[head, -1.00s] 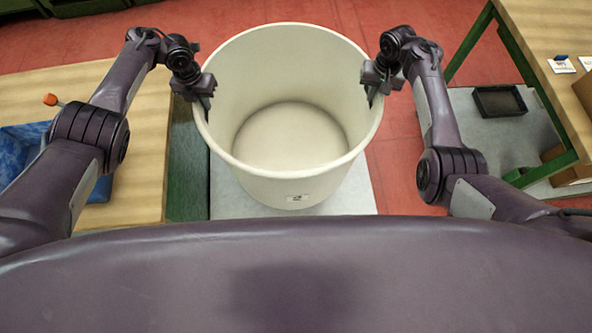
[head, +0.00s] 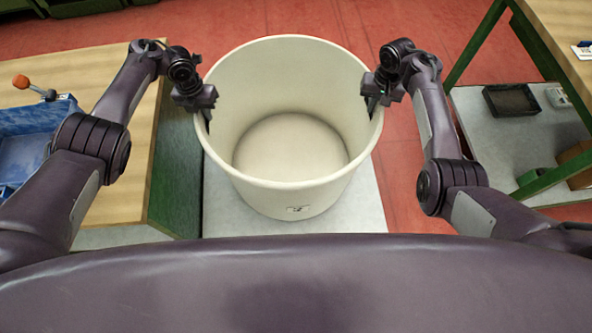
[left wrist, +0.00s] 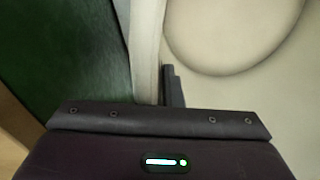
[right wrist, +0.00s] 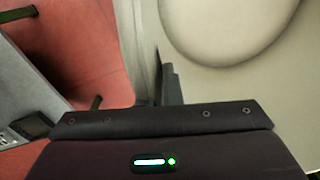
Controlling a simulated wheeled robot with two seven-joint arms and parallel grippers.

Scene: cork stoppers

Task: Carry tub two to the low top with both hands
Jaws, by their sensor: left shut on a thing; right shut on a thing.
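A large round cream tub (head: 290,185) with an empty inside is upright between my two arms in the head view. A small label (head: 297,209) with a dark mark is on its near side; I cannot read it clearly. My left gripper (head: 205,112) is shut on the left rim, and my right gripper (head: 372,105) is shut on the right rim. The tub wall also shows in the left wrist view (left wrist: 225,80) and in the right wrist view (right wrist: 225,85). A pale grey low surface (head: 362,212) lies below the tub; I cannot tell whether they touch.
A wooden-topped bench (head: 128,190) with a green side stands left, holding a blue bin (head: 30,150) and an orange-ended tool (head: 22,82). A green-framed table (head: 565,35) with a grey lower shelf (head: 490,135) stands right. Red floor (head: 400,185) shows between.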

